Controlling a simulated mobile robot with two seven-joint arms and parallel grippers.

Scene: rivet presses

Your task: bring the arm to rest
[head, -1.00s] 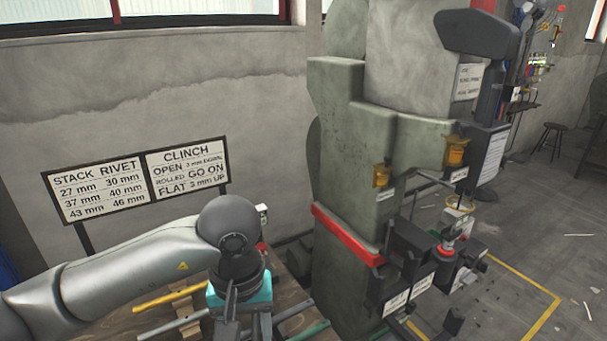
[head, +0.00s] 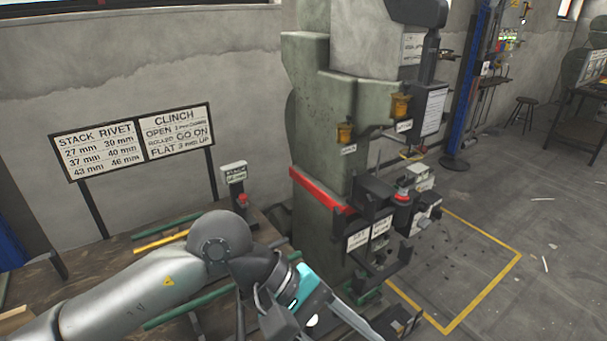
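My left arm comes in from the lower left over the wooden bench. My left gripper (head: 312,318), dark with a teal band, is at the bottom middle, in front of the press base. Its fingertips run toward the lower edge, and I cannot tell whether they are apart or closed. No held object can be made out. My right gripper is not in view.
The green rivet press (head: 330,130) with a red band stands just beyond the gripper. A small post with a red button (head: 241,198) and colored rods (head: 160,242) are on the bench. A sign board (head: 135,140) stands behind. Yellow-lined floor (head: 480,290) is open at right.

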